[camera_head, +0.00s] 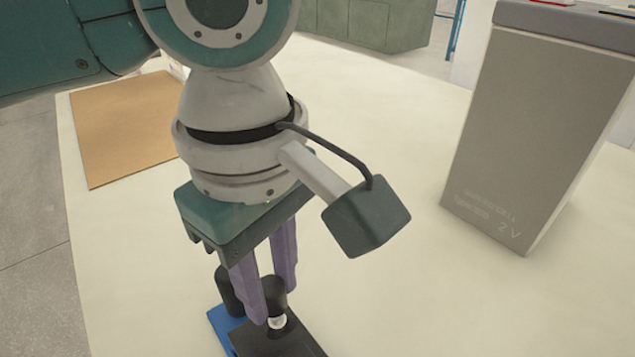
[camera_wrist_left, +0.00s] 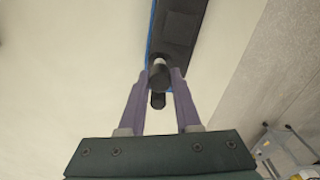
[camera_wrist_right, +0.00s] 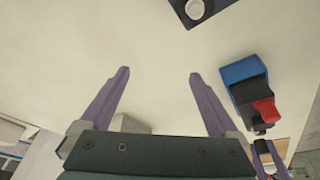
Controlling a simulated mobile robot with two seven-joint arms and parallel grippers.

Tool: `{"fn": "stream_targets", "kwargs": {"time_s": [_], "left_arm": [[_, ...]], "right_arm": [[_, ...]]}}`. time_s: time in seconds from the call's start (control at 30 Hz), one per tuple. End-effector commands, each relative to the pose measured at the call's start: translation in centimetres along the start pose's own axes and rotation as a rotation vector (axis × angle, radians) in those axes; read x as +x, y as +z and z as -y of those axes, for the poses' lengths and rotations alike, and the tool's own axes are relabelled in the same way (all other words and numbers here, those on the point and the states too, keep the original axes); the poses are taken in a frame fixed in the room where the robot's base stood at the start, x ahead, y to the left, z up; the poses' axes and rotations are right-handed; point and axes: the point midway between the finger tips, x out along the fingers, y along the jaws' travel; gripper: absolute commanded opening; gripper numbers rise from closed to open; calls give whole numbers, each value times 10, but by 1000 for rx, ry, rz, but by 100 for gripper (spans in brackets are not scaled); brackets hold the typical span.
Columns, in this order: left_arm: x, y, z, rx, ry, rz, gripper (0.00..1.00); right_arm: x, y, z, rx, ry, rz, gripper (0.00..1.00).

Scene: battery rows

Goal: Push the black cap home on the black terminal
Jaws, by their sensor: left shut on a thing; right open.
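My left gripper (camera_head: 272,303) is shut on the black cap (camera_head: 273,289). It also shows between the purple fingertips in the left wrist view (camera_wrist_left: 158,76). The silvery black terminal (camera_head: 277,322) shows just below the cap, on a black block (camera_head: 282,342) with a blue edge. The cap is over the terminal and bare metal is visible beneath it; I cannot tell whether they touch. My right gripper (camera_wrist_right: 157,76) is open and empty in the right wrist view.
Another black cylinder (camera_head: 229,291) stands just left of the fingers. A tall grey 2 V cell (camera_head: 535,130) stands at the right. A brown board (camera_head: 120,125) lies at the left. A blue and black part with a red piece (camera_wrist_right: 264,109) shows in the right wrist view.

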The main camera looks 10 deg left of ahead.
Motion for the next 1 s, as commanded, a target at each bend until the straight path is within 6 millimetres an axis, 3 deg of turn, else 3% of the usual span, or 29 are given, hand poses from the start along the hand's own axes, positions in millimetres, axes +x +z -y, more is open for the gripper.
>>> {"fn": "stream_targets", "kwargs": {"time_s": [0.5, 1.0], "left_arm": [[-1, 1, 0, 0, 0, 1, 0], [0, 1, 0, 0, 0, 0, 0]], "right_arm": [[-13, -4, -1, -1, 0, 0, 96], [-14, -4, -2, -5, 4, 1, 96]]}}
